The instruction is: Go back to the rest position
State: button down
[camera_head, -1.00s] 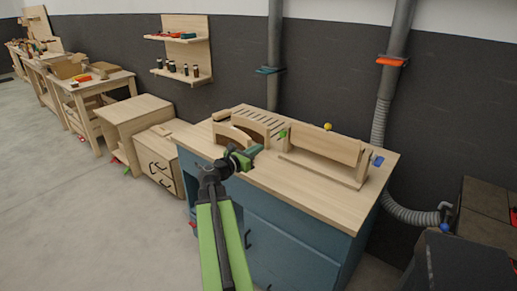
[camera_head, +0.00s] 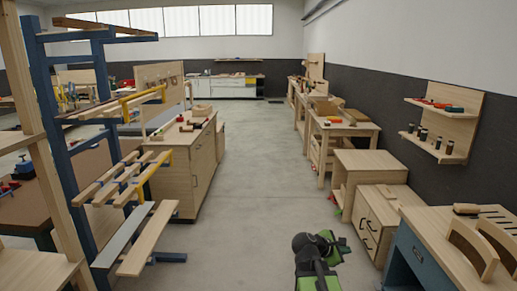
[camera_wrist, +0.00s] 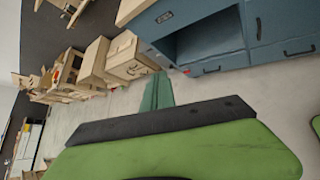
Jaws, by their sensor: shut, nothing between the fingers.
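My gripper (camera_head: 336,246) shows at the bottom of the head view, in front of my dark wrist and green arm link. It is over the open floor, left of the blue workbench (camera_head: 415,252) and apart from it. Its green jaws are shut with nothing between them. In the wrist view the green gripper (camera_wrist: 157,92) points toward the floor and drawer units, with my own green and black arm part filling the bottom.
A grey aisle (camera_head: 265,150) runs clear ahead. A blue rack with boards (camera_head: 150,238) and a wooden cabinet (camera_head: 185,165) stand left. Drawer units (camera_head: 375,215), tables (camera_head: 340,130) and a wall shelf (camera_head: 465,125) line the right. Curved wooden forms (camera_head: 470,250) stand on the workbench.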

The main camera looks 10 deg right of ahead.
jog(key=s+a+f+m+g+y, duration=0.1)
jog(key=a+m, duration=0.4)
jog(key=a, duration=0.5)
jog(key=s+a+f+m+g+y, duration=0.1)
jog(key=s+a+f+m+y, duration=0.2)
jog(key=a, duration=0.7)
jog(key=s+a+f+m+g+y+p, duration=0.1)
jog(key=s+a+f+m+y, duration=0.2)
jog(key=a, duration=0.7)
notch_tip(320, 180, down, 3)
jog(key=m+y, duration=0.4)
jog(key=shift+a+r+g, duration=0.15)
jog(key=shift+a+g, duration=0.2)
jog(key=shift+g, duration=0.05)
